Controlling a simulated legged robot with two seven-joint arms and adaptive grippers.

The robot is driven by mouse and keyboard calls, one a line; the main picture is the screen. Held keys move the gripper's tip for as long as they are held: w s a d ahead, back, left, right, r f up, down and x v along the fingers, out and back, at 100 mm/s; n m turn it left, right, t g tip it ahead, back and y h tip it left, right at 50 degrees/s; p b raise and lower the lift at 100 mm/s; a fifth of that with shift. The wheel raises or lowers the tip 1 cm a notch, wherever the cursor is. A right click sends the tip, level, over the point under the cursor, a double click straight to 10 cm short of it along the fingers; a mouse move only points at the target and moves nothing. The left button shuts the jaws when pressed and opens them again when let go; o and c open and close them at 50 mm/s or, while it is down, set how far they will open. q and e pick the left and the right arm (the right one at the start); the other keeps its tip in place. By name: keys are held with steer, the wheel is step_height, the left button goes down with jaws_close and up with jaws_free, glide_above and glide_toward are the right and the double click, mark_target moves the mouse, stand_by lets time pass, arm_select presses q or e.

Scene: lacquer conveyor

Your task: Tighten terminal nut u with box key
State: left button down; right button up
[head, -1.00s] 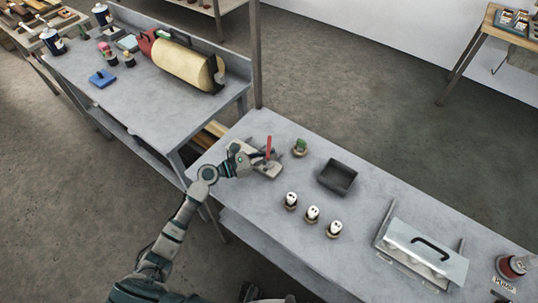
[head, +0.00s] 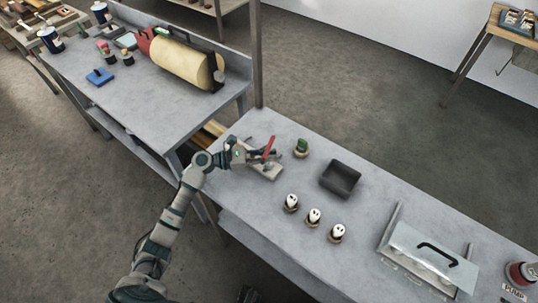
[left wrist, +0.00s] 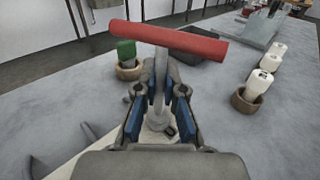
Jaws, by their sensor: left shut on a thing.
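The box key has a red crossbar handle (left wrist: 168,40) on a grey shaft, and its red handle (head: 269,146) also shows tilted in the head view. My left gripper (left wrist: 160,92) is shut on the key's shaft, with the handle above the fingertips. In the head view my left gripper (head: 258,157) is low over a pale base plate (head: 268,172) at the near left end of the bench. The shaft's lower end comes down at the plate between the fingers. The terminal nut is hidden, so I cannot tell whether the key sits on it. My right gripper is out of view.
On the bench, a green piece in a round holder (head: 302,147) and a dark open tray (head: 340,179) stand close by. Several white pieces in round holders (head: 314,217) line the front. A lidded metal box (head: 430,257) stands farther right.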

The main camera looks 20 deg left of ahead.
arm_select(q)
steer(key=m+g+h+b, duration=0.1)
steer(key=g, duration=0.1)
steer(key=shift+f+m+g, duration=0.15)
steer(key=shift+m+g, duration=0.55)
steer(key=shift+g, duration=0.1)
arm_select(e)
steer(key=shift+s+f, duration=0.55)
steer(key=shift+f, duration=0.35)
arm_select(q)
steer(key=shift+b, duration=0.3)
